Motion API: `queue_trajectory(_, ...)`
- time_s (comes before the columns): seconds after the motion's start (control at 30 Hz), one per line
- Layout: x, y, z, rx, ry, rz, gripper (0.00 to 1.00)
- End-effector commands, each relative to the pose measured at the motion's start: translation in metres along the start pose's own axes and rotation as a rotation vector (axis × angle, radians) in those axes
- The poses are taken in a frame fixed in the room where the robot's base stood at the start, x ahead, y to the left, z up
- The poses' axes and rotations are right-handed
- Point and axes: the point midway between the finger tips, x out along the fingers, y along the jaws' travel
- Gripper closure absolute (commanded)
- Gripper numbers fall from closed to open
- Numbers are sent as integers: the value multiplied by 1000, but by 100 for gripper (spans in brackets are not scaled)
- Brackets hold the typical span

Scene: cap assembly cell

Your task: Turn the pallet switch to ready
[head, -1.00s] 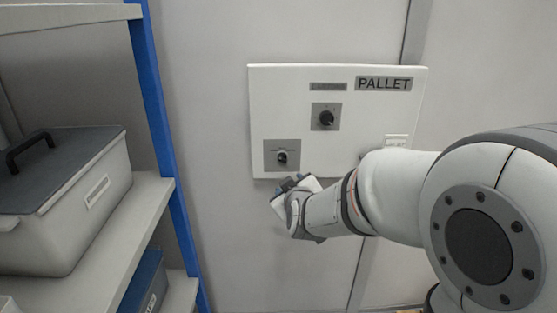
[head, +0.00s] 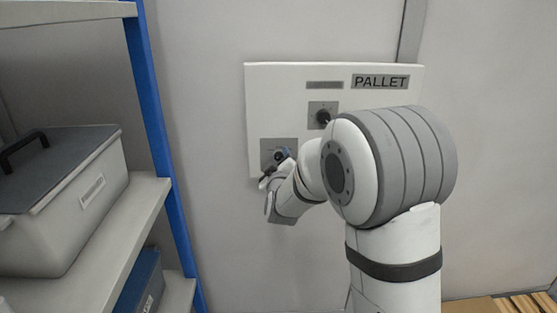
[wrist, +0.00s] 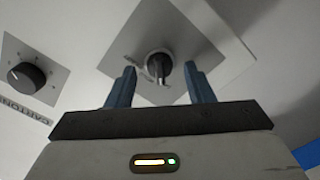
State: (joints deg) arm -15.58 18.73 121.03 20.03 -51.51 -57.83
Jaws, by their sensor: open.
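A white panel (head: 275,90) with a PALLET sign (head: 381,82) hangs on the wall in the head view. My gripper (head: 276,165) is at its lower left grey plate (head: 268,147), hiding most of the switch there. In the wrist view the gripper (wrist: 159,72) is open, with one blue finger on each side of that dark switch knob (wrist: 158,66). The knob stands between the fingertips on its tilted grey plate (wrist: 135,45), with gaps visible on both sides. Its marking text and setting are not readable.
A second round knob (wrist: 26,77) with tick marks and a label (wrist: 25,110) starting CARTON lies left in the wrist view. It is the upper knob (head: 322,117) in the head view, close to my arm. A shelf with a blue post (head: 160,130) and a lidded bin (head: 65,200) stands left.

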Motion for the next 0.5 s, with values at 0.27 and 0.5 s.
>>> queue_trajectory(0.27, 3, 0, 0, 0, 0, 0, 52)
queue_trajectory(0.5, 3, 0, 0, 1, 0, 0, 70)
